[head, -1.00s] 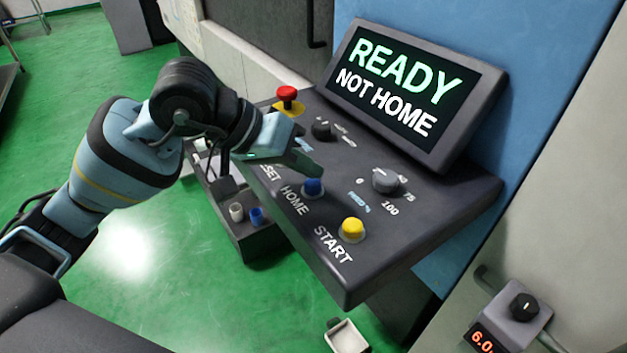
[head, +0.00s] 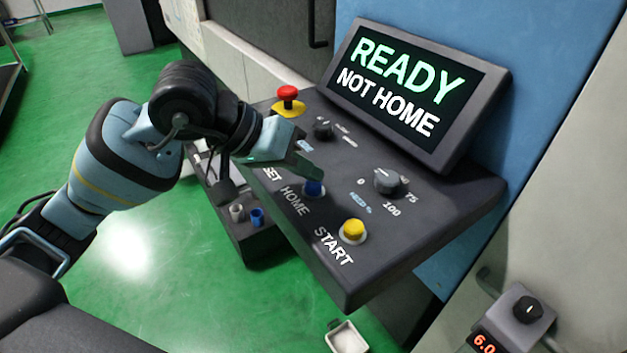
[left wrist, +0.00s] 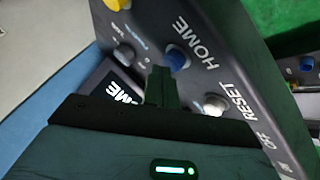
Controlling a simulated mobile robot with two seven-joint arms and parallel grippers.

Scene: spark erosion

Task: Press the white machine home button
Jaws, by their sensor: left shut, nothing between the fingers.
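The button labelled HOME (head: 314,189) is blue with a pale ring and sits on the dark sloped control panel (head: 385,248). It also shows in the left wrist view (left wrist: 177,59). The screen (head: 398,95) reads READY, NOT HOME. My left gripper (head: 309,171) is shut and empty, with its fingertips just above and behind the blue button in the head view. In the left wrist view the shut fingers (left wrist: 158,86) point between the blue button and the white button near RESET (left wrist: 214,105). I cannot tell whether they touch the blue button. My right gripper is out of view.
A yellow START button (head: 353,230) is in front of the blue one. A dark tray (head: 250,243) stands below left.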

